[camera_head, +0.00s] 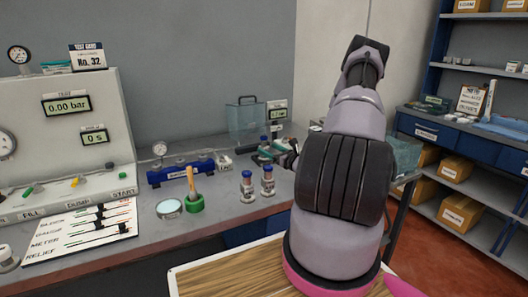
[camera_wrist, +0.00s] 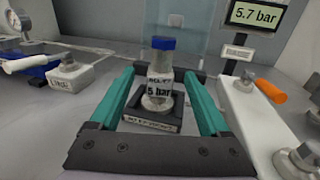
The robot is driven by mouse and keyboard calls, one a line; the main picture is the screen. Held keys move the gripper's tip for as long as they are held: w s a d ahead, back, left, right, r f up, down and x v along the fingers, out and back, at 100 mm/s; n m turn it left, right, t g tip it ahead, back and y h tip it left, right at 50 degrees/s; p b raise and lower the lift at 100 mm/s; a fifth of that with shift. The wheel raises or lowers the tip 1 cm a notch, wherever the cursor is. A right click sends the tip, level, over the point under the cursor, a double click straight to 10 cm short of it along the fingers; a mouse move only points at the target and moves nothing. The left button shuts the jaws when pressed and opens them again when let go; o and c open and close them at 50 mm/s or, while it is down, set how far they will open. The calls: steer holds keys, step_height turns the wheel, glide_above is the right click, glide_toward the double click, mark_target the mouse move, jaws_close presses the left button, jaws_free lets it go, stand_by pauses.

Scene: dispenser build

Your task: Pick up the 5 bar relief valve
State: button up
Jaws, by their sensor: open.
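The 5 bar relief valve (camera_wrist: 160,88), a pale body with a blue cap and a "5 bar" label, stands upright on a small black labelled base (camera_wrist: 150,122). In the head view its blue cap (camera_head: 264,138) shows at the back of the bench. My gripper (camera_wrist: 159,75) is open, with its teal fingers on the left and right of the valve. I see gaps between the fingers and the valve, so it is not gripped. In the head view my gripper (camera_head: 268,154) is small and partly hidden by my arm.
Two similar blue-capped valves (camera_head: 247,187) (camera_head: 267,180) stand nearer the front. A display (camera_wrist: 253,15) reads 5.7 bar, beside a white fixture (camera_wrist: 248,115) with an orange handle. A clear box (camera_head: 245,120) stands behind. A blue manifold (camera_head: 180,171) and green cup (camera_head: 193,204) lie left.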

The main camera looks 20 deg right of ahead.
mark_target(267, 148)
steer(key=x, duration=0.4)
steer(key=shift+d+f, duration=0.1)
steer(key=shift+f, duration=0.05)
jaws_close()
